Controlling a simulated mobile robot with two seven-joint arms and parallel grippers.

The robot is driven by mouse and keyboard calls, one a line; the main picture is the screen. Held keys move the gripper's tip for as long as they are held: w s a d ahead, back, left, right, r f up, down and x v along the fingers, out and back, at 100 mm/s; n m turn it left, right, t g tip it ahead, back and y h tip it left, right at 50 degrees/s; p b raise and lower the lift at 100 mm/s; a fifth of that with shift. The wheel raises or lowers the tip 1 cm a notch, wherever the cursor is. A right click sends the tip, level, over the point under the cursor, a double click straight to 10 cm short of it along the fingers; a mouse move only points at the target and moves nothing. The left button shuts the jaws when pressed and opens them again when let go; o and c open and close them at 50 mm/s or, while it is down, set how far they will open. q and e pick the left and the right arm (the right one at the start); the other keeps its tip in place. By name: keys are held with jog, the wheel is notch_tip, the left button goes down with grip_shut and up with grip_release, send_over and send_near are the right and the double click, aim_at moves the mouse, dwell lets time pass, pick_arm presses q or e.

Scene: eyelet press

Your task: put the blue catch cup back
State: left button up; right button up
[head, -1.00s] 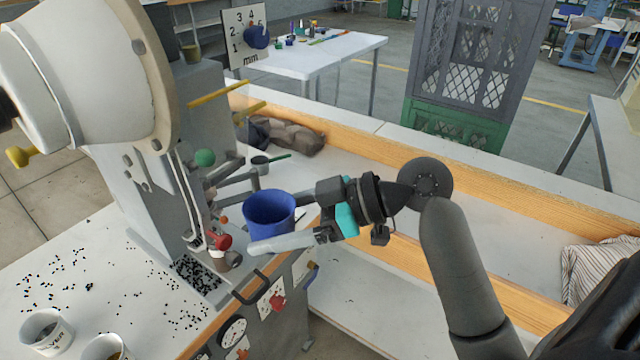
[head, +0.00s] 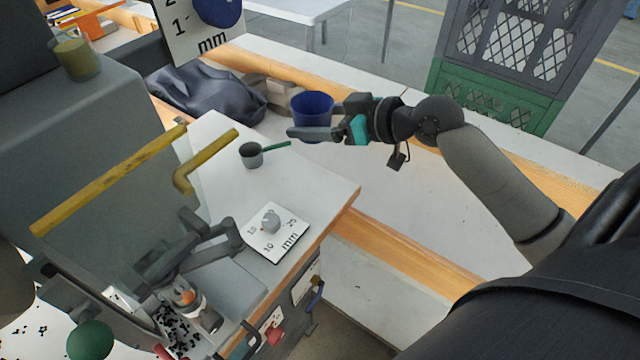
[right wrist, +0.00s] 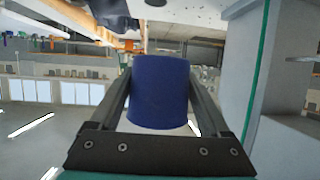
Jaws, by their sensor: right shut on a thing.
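The blue catch cup (head: 313,106) is held upright in the air by my right gripper (head: 306,128), high in the middle of the head view. One finger shows across the near side of the cup, and the other is mostly hidden behind it. In the right wrist view the blue cup (right wrist: 160,92) sits between the two fingers, which press on its sides. The inside of the cup's bottom is not visible. My left gripper is not in view.
A small grey cup with a green handle (head: 251,155) and a white plate marked mm (head: 262,245) are on the press table. Yellow levers (head: 110,178) jut from the press at left. Dark cloth (head: 208,92) lies beyond. White bench surface below the cup looks clear.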

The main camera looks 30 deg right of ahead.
jog(key=shift+w+d+r+h, duration=0.15)
jog(key=shift+d+r+h, duration=0.15)
jog(key=shift+d+r, duration=0.1)
jog(key=shift+w+d+m, duration=0.1)
jog(key=shift+d+m, duration=0.2)
jog(key=shift+d, duration=0.05)
jog(key=b, duration=0.4)
send_over(321, 194)
notch_tip(321, 194, down, 15)
jog(key=shift+f, duration=0.15)
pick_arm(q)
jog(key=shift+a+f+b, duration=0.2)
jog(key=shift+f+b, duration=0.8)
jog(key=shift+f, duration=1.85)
pick_arm(e)
jog(key=shift+f, duration=2.3)
jog(key=shift+f, duration=0.2)
jog(key=o, duration=1.2)
jog(key=shift+c, duration=0.2)
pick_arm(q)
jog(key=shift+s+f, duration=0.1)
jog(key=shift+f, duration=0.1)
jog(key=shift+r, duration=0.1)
pick_arm(e)
jog(key=shift+r, duration=0.1)
